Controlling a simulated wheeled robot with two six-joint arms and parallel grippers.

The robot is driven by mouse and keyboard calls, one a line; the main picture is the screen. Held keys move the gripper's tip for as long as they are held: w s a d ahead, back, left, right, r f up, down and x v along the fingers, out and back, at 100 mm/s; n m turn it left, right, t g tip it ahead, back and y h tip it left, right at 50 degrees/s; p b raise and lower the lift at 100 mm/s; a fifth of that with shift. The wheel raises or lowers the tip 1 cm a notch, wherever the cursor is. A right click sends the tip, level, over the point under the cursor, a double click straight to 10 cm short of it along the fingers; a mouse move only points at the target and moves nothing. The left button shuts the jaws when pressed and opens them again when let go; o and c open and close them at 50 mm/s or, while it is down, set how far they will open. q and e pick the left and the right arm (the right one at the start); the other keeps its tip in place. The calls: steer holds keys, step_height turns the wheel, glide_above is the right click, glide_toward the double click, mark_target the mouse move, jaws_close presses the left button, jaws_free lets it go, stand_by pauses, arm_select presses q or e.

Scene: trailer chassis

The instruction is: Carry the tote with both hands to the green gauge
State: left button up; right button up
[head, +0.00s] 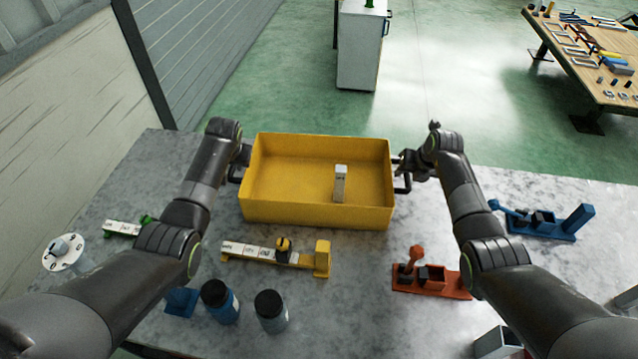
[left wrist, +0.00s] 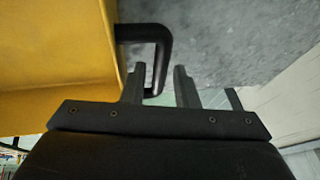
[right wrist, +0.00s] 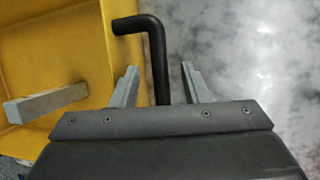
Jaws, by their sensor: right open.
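The yellow tote (head: 318,215) stands on the grey speckled table, with one grey-white block (head: 340,184) inside. My left gripper (head: 240,164) is at the tote's left handle; in the left wrist view the black handle (left wrist: 160,45) runs between its parted fingers (left wrist: 158,80). My right gripper (head: 402,168) is at the right handle; in the right wrist view that handle (right wrist: 155,55) lies between open fingers (right wrist: 160,82). The green gauge (head: 122,229), with a white labelled strip, lies at the left, partly hidden by my left arm.
A yellow gauge (head: 275,252) lies in front of the tote. A red fixture (head: 430,280) and a blue fixture (head: 545,222) stand to the right. Two dark-capped jars, one blue (head: 222,303) and one grey (head: 271,315), stand at the front. A white round-topped part (head: 62,252) is at the left.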

mark_target(233, 167)
arm_select(q)
steer(key=shift+x, duration=2)
arm_select(e)
steer(key=shift+x, duration=1.95)
arm_select(q)
steer(key=c, duration=0.5)
arm_select(e)
steer(key=c, duration=0.5)
arm_select(q)
jaws_close()
arm_select(e)
jaws_close()
steer(key=shift+f, duration=0.1)
arm_select(q)
steer(key=shift+r, duration=0.1)
